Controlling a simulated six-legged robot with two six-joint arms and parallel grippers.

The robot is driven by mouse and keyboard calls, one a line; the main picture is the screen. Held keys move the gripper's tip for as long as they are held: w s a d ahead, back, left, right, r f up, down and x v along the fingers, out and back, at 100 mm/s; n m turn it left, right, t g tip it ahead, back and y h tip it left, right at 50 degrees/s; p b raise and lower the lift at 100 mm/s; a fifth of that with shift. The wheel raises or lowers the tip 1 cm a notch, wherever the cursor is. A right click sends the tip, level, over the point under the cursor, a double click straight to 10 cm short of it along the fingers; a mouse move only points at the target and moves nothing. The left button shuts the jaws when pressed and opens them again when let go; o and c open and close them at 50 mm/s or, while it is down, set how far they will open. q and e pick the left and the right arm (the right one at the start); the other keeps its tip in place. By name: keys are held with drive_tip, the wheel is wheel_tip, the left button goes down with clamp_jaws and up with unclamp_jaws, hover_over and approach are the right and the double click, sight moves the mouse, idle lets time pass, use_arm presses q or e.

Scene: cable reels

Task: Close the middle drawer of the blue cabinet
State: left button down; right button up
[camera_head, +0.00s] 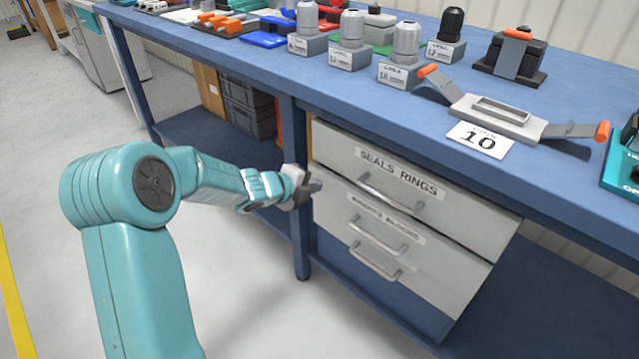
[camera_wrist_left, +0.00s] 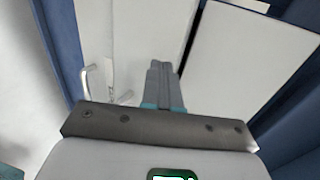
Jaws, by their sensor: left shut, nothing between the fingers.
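The blue cabinet (camera_head: 303,225) is a blue bench frame with pale grey drawers under its top. The top drawer (camera_head: 470,215) has a "SEALS RINGS" label and a bar handle. The middle drawer (camera_head: 340,215) is below it, with a smaller label and its own handle (camera_head: 380,241). I cannot tell how far out it stands. My left gripper (camera_head: 317,184) is shut and empty, beside the left end of the drawer fronts; contact is unclear. In the left wrist view its closed fingers (camera_wrist_left: 162,75) point at pale panels with a dark gap between them. My right gripper is out of view.
A lower handle (camera_head: 375,269) sits just under the middle one. The bench top (camera_head: 340,85) holds several grey blocks with cylinders, an orange-handled fixture (camera_head: 510,118) and a "10" card (camera_head: 479,140). Dark crates (camera_head: 247,108) stand under the bench. The floor at left is clear.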

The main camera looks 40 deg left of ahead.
sight(327, 174)
use_arm(q)
drive_tip(key=shift+w+d+r, duration=0.1)
drive_tip(key=shift+w, duration=1.25)
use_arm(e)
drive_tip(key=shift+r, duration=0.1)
use_arm(q)
drive_tip(key=shift+w+r, duration=0.15)
drive_tip(key=shift+w, duration=0.3)
drive_tip(key=shift+w+d+p, duration=0.1)
drive_tip(key=shift+w+p, duration=0.25)
drive_tip(key=shift+w, duration=0.35)
drive_tip(key=shift+r, duration=0.1)
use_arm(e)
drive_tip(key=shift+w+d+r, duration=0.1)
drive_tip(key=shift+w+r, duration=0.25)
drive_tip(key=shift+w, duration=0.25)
use_arm(q)
drive_tip(key=shift+w, duration=0.1)
drive_tip(key=shift+d, duration=0.1)
